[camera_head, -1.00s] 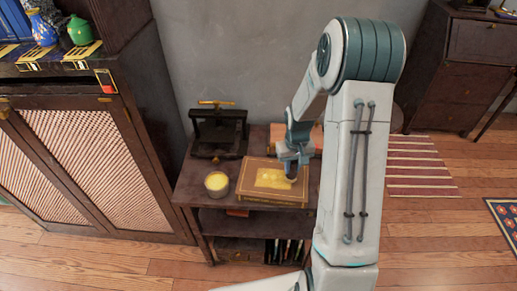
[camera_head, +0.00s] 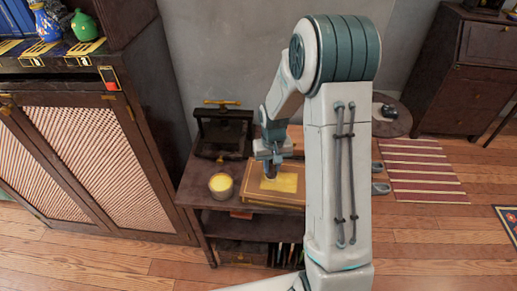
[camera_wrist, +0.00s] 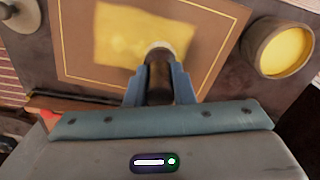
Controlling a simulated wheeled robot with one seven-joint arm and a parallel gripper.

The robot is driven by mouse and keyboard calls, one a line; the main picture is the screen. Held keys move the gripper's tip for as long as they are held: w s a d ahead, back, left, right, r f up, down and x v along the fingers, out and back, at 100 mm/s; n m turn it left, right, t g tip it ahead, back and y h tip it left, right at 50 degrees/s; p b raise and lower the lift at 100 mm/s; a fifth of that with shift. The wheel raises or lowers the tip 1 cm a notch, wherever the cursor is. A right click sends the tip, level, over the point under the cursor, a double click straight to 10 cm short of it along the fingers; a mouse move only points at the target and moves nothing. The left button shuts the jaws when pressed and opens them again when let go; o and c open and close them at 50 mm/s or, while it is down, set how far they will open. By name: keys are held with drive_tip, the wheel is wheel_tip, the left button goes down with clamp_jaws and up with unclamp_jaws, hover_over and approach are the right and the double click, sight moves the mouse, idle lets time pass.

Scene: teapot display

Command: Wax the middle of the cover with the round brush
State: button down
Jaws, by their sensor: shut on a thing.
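The brown book cover (camera_head: 254,178) with a thin gold border lies flat on the small table; it also shows in the wrist view (camera_wrist: 82,65). A yellow wax patch (camera_head: 284,183) covers its middle, and the patch shows as a rough rectangle in the wrist view (camera_wrist: 130,35). My gripper (camera_head: 271,164) is shut on the round brush (camera_wrist: 159,80), which has a dark handle and pale bristles. The brush points down at the patch's edge; its bristles appear to meet the cover, but exact contact is unclear. A tub of yellow wax (camera_head: 221,185) stands left of the book.
A dark press (camera_head: 222,135) with a brass handle stands behind the tub. The small table (camera_head: 190,190) has lower shelves with books. A large lattice-door cabinet (camera_head: 95,150) stands close on the left. A striped rug (camera_head: 425,170) lies on the floor at right.

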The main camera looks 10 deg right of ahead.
drive_tip(key=shift+w+a, duration=0.3)
drive_tip(key=shift+a, duration=0.45)
drive_tip(key=shift+w+a, duration=0.25)
drive_tip(key=shift+a, duration=0.5)
wheel_tip(320, 180, up, 8)
drive_tip(key=p, duration=0.4)
